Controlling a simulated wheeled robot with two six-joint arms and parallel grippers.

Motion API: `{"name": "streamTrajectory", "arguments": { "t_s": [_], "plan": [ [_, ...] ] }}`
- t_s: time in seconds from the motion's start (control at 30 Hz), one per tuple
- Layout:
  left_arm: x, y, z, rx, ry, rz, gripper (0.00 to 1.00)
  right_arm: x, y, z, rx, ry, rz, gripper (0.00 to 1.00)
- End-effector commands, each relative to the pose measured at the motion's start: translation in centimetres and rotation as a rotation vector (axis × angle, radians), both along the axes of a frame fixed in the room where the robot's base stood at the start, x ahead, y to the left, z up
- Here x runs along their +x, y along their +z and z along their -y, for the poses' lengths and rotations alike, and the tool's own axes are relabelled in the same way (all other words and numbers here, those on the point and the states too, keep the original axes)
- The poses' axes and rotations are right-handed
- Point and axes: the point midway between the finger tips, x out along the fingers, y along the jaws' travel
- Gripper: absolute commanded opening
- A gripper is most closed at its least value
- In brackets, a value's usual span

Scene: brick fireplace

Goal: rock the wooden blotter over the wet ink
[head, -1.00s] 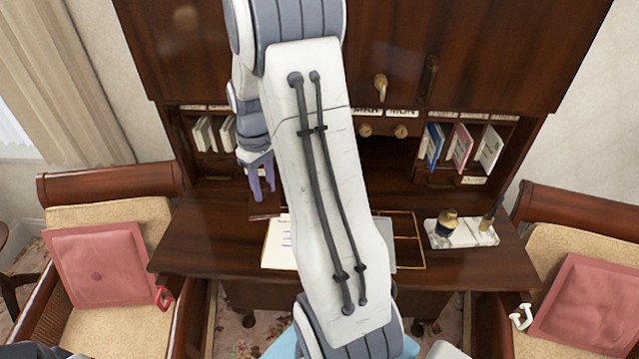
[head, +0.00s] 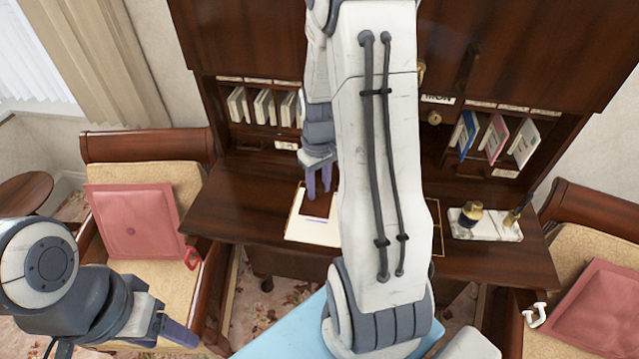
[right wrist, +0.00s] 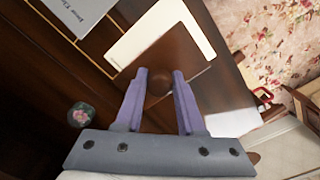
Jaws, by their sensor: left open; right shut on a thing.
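The dark brown wooden blotter (head: 317,207) is over the cream page (head: 300,236) on the desk. My right gripper (head: 319,182) points down and is shut on its round knob. In the right wrist view the knob (right wrist: 158,82) sits between the purple fingers, and the blotter's flat board (right wrist: 172,50) covers much of the page (right wrist: 140,38), leaving an edge strip bare. A few blue ink marks show on the page just in front of the blotter; any others are hidden. Contact pressure cannot be told. My left gripper (head: 180,335) is open and empty, low at the left, away from the desk.
An ink stand (head: 490,228) with a bottle and pen stands on the desk's right. A grey printed item (right wrist: 80,12) and a round rose-patterned object (right wrist: 82,115) lie near the page. Chairs with pink cushions (head: 135,220) flank the desk. My right arm hides the desk's middle.

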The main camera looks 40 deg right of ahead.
Motion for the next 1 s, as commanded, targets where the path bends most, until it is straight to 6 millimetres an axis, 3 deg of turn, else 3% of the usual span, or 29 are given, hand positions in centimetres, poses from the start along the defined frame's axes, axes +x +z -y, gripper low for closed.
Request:
{"name": "streamTrajectory", "arguments": {
  "t_s": [0.5, 1.0],
  "plan": [
    [0.0, -3.2, 0.0, 0.000, 0.006, -0.001, 0.61, 0.0, -4.2, 0.0, 0.000, 0.001, 0.000, 0.00],
    [0.0, -3.5, 0.0, 0.000, 0.007, -0.001, 0.61, 0.0, -4.7, 0.0, 0.000, 0.001, 0.000, 0.00]
  ]
}}
